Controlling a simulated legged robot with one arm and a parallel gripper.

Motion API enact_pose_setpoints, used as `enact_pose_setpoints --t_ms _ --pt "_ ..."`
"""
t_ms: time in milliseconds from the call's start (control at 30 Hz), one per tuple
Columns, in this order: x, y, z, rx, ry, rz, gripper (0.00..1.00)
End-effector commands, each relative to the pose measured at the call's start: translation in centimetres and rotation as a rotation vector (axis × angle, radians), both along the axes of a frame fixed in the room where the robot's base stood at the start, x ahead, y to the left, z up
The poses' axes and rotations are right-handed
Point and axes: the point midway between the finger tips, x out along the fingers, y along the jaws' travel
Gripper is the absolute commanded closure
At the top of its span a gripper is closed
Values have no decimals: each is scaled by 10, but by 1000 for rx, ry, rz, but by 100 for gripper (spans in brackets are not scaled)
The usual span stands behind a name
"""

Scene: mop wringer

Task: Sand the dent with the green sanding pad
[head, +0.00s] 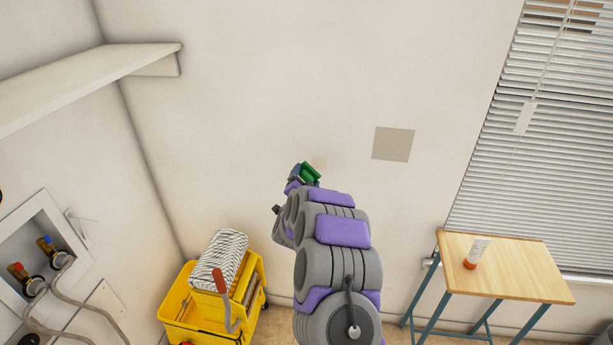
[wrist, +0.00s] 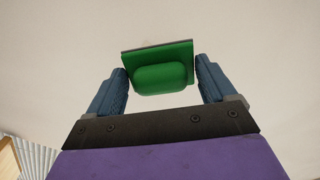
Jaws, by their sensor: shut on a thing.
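The green sanding pad (wrist: 160,72) is held between the two blue fingers of my gripper (wrist: 161,82) in the wrist view. In the head view the pad (head: 311,172) shows at the end of my arm, in front of the wall (head: 250,110), with my gripper (head: 303,174) partly hidden behind the arm. A faint beige patch (head: 319,162) on the wall lies just right of the pad; I cannot tell if it is the dent. A larger grey-beige square (head: 393,144) is further right. I cannot tell whether the pad touches the wall.
A yellow mop bucket (head: 185,310) with a striped mop pad and red-handled wringer stands below left. A shelf (head: 90,80) juts out upper left.

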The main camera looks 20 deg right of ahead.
Motion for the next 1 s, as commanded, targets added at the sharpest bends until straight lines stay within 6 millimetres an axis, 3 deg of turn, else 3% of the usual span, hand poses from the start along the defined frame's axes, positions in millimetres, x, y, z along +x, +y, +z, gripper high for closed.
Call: enact_pose_setpoints --t_ms 367,700,1000 --pt "-3 2 1 1 -1 0 50" --pt "-24 16 2 0 -3 1 50" --pt "-24 17 1 0 -2 0 50"
